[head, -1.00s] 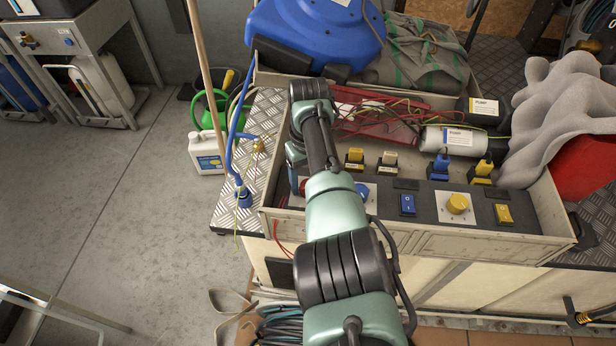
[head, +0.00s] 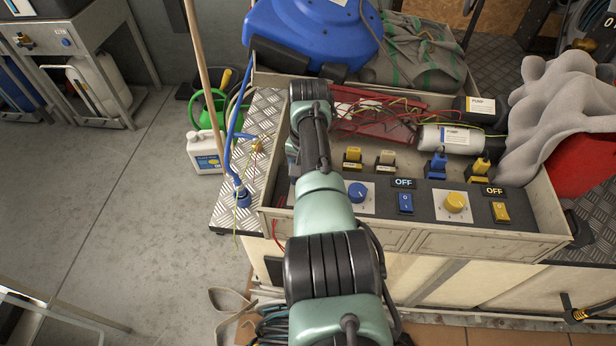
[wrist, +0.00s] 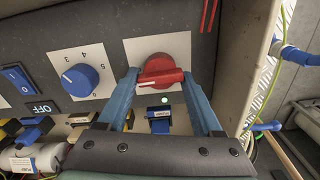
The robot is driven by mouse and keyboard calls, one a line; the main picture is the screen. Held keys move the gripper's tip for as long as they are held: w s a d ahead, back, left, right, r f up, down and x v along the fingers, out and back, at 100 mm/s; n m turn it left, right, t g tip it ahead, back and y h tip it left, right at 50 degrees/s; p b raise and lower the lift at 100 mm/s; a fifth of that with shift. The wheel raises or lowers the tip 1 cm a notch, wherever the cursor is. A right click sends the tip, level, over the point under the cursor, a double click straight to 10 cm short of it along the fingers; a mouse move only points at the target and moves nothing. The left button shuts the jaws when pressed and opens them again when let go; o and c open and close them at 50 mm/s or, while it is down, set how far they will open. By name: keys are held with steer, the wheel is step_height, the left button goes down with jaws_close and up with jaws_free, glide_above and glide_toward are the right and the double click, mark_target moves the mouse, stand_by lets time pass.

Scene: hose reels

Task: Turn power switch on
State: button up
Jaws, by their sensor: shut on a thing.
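The red rotary switch (wrist: 158,68) sits on a white plate in the wrist view, its grip bar lying nearly level in the picture. My gripper (wrist: 161,76) is shut on it, with one blue finger at each end of the bar. A small green light (wrist: 165,100) glows just below the switch. In the head view my arm hides the red switch and the gripper's fingers. Beside it is a blue dial (head: 357,192) on a white numbered plate. A blue rocker switch (head: 405,203) and a yellow dial (head: 456,203) are farther right.
Two small displays read OFF, one above the blue rocker (head: 404,183) and one above the yellow rocker (head: 494,190). Plugs, red wires and pump cylinders (head: 450,139) fill the tray behind the panel. The tray's side wall (wrist: 236,70) stands close to my gripper.

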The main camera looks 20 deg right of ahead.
steer(key=shift+r+m, duration=0.1)
steer(key=shift+m, duration=0.3)
steer(key=o, duration=1.1)
step_height(320, 180, up, 13)
steer(key=shift+p, duration=1.15)
